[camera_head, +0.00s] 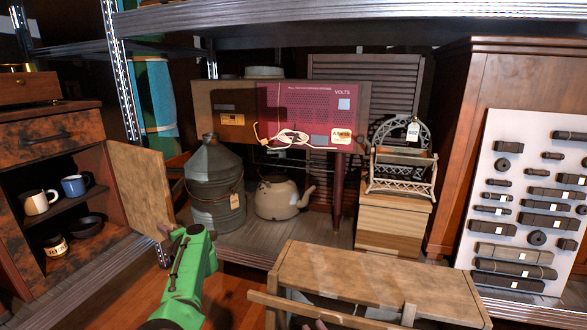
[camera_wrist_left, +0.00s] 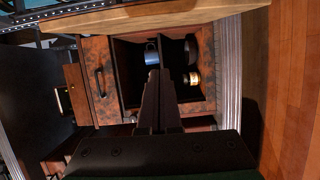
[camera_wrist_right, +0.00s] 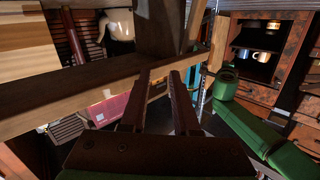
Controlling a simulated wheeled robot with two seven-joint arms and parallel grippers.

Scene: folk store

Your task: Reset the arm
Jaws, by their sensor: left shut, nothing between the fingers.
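My left arm shows green in the head view, in front of an open cabinet door (camera_head: 141,188). My left gripper (camera_wrist_left: 158,74) is shut and empty in the left wrist view. It points toward the open wooden cabinet (camera_wrist_left: 102,88), apart from the mugs inside. My right gripper (camera_wrist_right: 159,74) is open and empty in the right wrist view, with its fingers apart close to a wooden bar (camera_wrist_right: 85,92). In the head view the right gripper is mostly cut off or hidden near the bottom edge.
A wooden bench (camera_head: 375,275) stands close in front. The cabinet holds a blue mug (camera_head: 74,186) and a white mug (camera_head: 38,202). A metal can (camera_head: 213,185), a kettle (camera_head: 278,198) and a red voltage unit (camera_head: 308,112) stand behind. A white display board (camera_head: 520,205) is at right.

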